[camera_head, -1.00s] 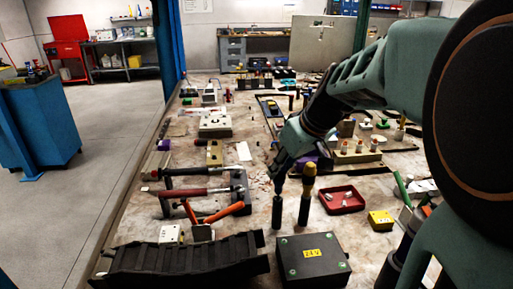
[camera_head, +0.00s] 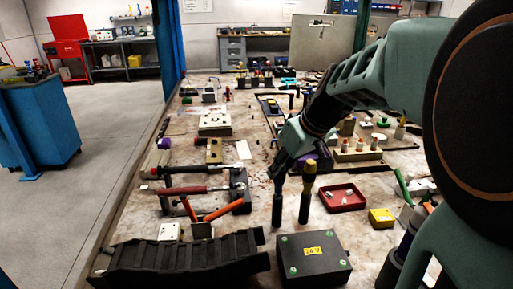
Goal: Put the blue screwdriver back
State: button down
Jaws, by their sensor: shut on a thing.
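My gripper (camera_head: 279,181) points down over the left of two dark upright tubes (camera_head: 277,211), at the front middle of the bench. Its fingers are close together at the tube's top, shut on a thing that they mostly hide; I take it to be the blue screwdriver. No blue handle shows clearly. I cannot tell how far the held tool is inside the tube. A yellow-handled screwdriver (camera_head: 309,175) stands upright in the right tube (camera_head: 304,208), close beside my gripper.
A black box marked 24 V (camera_head: 297,265) lies in front of the tubes. A red tray (camera_head: 342,208) and a yellow block (camera_head: 381,218) are to the right. Hammers (camera_head: 190,190) on a rack and orange-handled pliers (camera_head: 222,210) are to the left. A ridged black strip (camera_head: 180,258) lies front left.

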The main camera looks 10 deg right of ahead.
jog(key=shift+f+b, duration=0.5)
jog(key=shift+f, duration=0.05)
jog(key=c, duration=1.6)
grip_release()
notch_tip(320, 180, up, 10)
jog(key=shift+r, duration=0.1)
